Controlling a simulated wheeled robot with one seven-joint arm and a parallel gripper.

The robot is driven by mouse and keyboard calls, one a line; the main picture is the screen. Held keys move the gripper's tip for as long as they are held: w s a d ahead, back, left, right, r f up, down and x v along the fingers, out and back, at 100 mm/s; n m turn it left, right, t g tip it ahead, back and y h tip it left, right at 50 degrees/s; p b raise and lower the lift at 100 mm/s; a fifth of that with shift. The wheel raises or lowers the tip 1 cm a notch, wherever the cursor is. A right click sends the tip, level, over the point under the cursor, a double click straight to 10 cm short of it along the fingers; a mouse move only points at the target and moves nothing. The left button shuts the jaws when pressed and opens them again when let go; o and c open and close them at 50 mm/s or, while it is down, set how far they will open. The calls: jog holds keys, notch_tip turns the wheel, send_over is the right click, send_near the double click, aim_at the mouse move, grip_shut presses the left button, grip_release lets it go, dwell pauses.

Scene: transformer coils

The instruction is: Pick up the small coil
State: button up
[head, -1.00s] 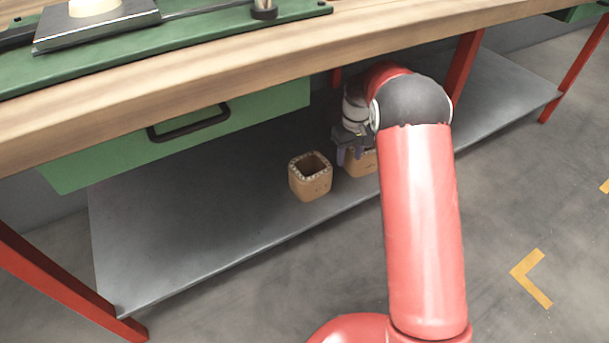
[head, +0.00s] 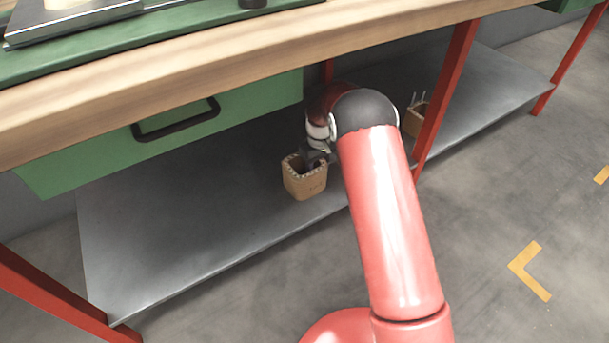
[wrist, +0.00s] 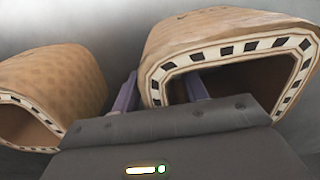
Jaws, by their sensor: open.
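A tan coil (head: 304,181) with a squarish opening stands upright on the grey lower shelf in the head view. My gripper (head: 317,157) is at its upper right rim. In the wrist view my open gripper (wrist: 162,80) straddles a wall of the right-hand coil (wrist: 215,32): one purple finger is outside, the other shows inside the opening. That seems to be the same coil. A second coil (wrist: 60,80) lies to the left in the wrist view, apart from the fingers. Another coil (head: 413,120) stands farther right, partly behind a table leg. I cannot tell which is the small coil.
The wooden tabletop (head: 230,65) and a green drawer (head: 170,125) overhang the lower shelf (head: 180,230). A red table leg (head: 445,90) stands right of my arm. The shelf's left part is clear.

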jog(key=shift+c, duration=0.4)
grip_shut()
jog(key=shift+r, duration=0.1)
notch_tip(320, 180, up, 10)
jog(key=shift+p, duration=0.9)
